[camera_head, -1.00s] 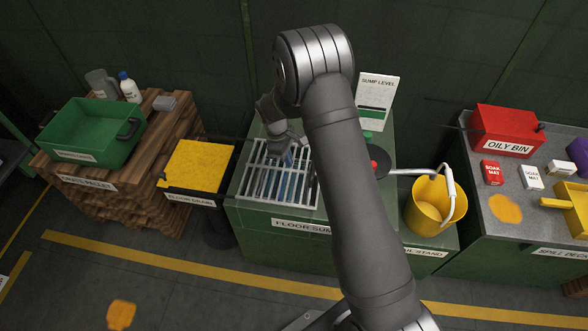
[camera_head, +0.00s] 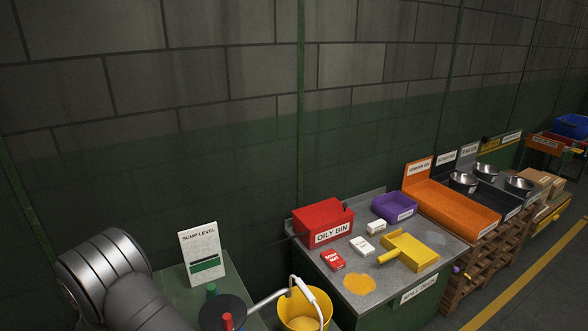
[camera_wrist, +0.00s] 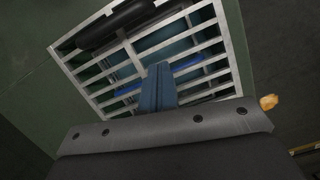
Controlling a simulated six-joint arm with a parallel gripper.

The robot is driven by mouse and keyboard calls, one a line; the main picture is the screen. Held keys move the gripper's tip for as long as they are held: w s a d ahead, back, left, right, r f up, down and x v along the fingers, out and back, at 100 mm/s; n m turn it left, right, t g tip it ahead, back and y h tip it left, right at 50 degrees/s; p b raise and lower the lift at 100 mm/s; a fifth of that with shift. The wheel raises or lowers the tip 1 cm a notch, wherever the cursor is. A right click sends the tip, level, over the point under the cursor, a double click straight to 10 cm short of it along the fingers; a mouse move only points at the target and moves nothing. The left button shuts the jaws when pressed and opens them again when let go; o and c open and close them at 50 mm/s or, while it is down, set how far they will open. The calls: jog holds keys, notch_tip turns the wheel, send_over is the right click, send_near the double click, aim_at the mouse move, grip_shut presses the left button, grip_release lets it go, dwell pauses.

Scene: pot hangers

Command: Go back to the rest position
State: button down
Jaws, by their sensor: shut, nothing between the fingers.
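In the wrist view my gripper (camera_wrist: 159,84) shows as a narrow blue-grey pair of fingers held together, with nothing between them. It points at the white-barred sump grate (camera_wrist: 213,45), which fills the upper middle of that view. A dark cylinder and some blue show at the grate, and I cannot tell their depth. In the head view only a grey upper part of my arm shows at the lower left; my gripper and the grate are outside that view.
The sump level sign (camera_head: 203,255) stands beside my arm. A yellow bucket (camera_head: 300,316) with a white spout over it is to the right. The spill bench holds a red oily bin (camera_head: 322,224), a purple bin (camera_head: 394,208) and a yellow scoop (camera_head: 410,252). An orange tray (camera_head: 450,208) stands farther right.

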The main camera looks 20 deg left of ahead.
jog(key=x, duration=0.3)
jog(key=shift+d+f, duration=0.15)
jog(key=shift+f, duration=0.2)
jog(key=shift+w+d+f, duration=0.25)
jog(key=shift+w+d, duration=0.2)
jog(key=shift+d, duration=0.15)
jog(key=shift+w+d+f, duration=0.25)
jog(key=shift+w+d, duration=0.25)
jog(key=shift+d, duration=0.15)
jog(key=shift+w+d, duration=0.35)
jog(key=shift+d, duration=0.1)
